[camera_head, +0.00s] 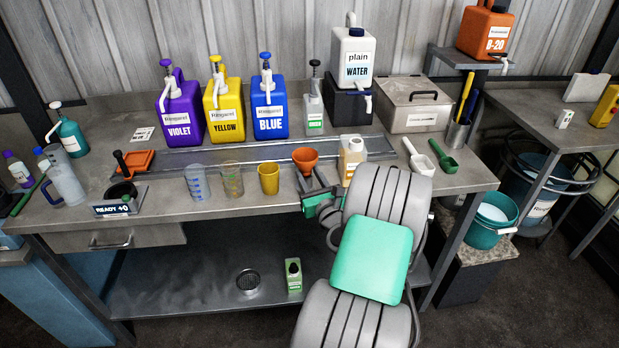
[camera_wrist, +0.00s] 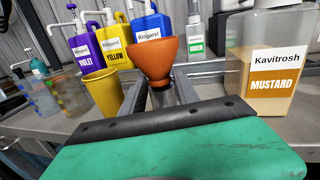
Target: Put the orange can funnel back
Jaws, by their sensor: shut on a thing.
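The orange funnel (camera_head: 304,158) is upright at the front of the bench, wide mouth up. It also shows in the wrist view (camera_wrist: 166,52), centred ahead of the wrist. My gripper (camera_head: 314,184) is shut on the funnel's lower part, and its two fingers (camera_wrist: 168,95) reach forward just below the cone. The funnel's spout is mostly hidden between the fingers, and I cannot tell whether its tip touches anything. The orange can labelled B-20 (camera_head: 485,34) stands on a raised shelf at the upper right, with a white tap at its front.
A yellow cup (camera_head: 268,179) and two clear cups stand left of the funnel. A Kavitrosh Mustard bottle (camera_head: 351,160) stands close on the right. Violet, yellow and blue jugs (camera_head: 268,103) line the back. White and green scoops (camera_head: 438,155) lie at the bench's right.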

